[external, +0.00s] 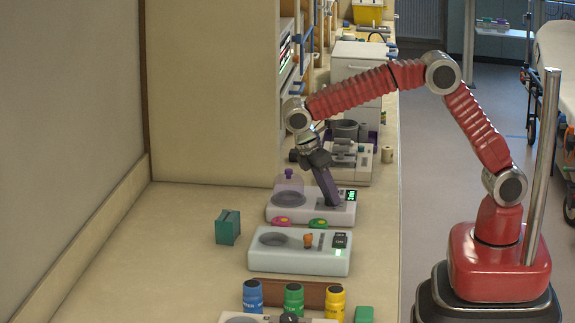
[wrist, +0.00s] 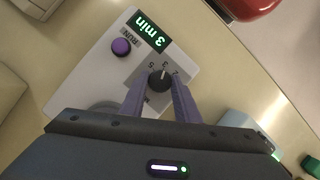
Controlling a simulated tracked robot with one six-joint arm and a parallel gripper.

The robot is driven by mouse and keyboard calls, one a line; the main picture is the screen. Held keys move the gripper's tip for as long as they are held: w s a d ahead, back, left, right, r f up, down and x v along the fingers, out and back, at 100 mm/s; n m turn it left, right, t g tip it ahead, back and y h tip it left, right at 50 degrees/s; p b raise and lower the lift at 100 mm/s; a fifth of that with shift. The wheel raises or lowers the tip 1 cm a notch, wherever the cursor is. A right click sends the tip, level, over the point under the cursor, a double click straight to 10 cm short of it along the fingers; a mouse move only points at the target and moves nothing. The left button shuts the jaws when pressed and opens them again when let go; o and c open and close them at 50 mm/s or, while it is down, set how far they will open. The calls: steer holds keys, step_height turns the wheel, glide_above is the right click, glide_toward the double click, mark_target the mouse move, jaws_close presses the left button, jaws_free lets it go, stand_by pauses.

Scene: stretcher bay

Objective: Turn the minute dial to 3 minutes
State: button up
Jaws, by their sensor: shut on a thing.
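The minute dial (wrist: 159,77) is a small black knob with a white pointer line, on a grey patch with numbers, on top of a white device (wrist: 92,82). The green display (wrist: 150,31) beside it reads "3 min", upside down in the wrist view. My gripper (wrist: 160,91) points down at the device, its purple fingers shut on the dial, one on each side. In the external view my gripper (external: 333,202) reaches down to the right part of the white device (external: 276,215), next to its display (external: 351,195); the fingers hide the dial there.
A purple RUN button (wrist: 121,47) is close to the dial. A clear purple-knobbed dome (external: 289,184) stands at the device's left. Pink (external: 282,221) and green (external: 318,223) discs, another white device (external: 270,262) and a green box (external: 228,227) are nearby. The bench at left is clear.

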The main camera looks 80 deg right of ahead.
steer(key=o, duration=1)
steer(key=shift+o, duration=0.2)
steer(key=v, duration=1.3)
steer(key=shift+r, duration=0.25)
steer(key=shift+w, duration=0.15)
